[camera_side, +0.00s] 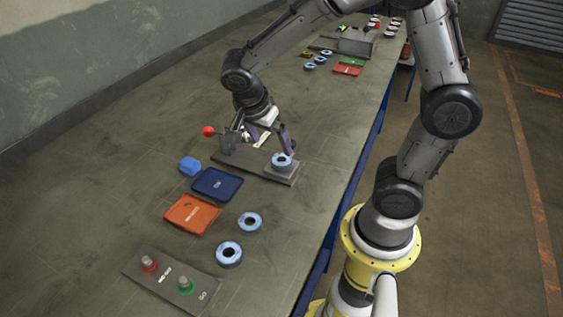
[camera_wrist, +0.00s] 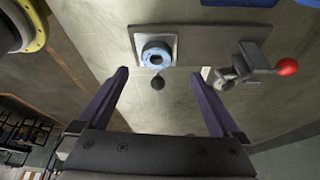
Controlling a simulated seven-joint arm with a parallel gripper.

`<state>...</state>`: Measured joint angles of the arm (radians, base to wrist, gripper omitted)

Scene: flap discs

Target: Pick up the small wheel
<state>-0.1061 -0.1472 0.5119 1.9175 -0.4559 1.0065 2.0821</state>
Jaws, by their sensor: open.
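Three blue ring-shaped wheels with dark centres show nearby in the side view. One wheel (camera_side: 282,154) sits on the grey fixture plate (camera_side: 284,179); the other two, a nearer wheel (camera_side: 229,262) and a wheel just behind it (camera_side: 249,230), lie flat on the table. I cannot tell for sure which one is the small wheel. My gripper (camera_side: 270,143) is open and empty over the fixture, one finger close to the wheel there. In the wrist view that wheel (camera_wrist: 148,49) appears just beyond the open fingertips (camera_wrist: 160,73), roughly centred between them.
A red-knobbed clamp (camera_side: 209,131) stands at the plate's left end. More items stand at the far end. Table is clear at left.

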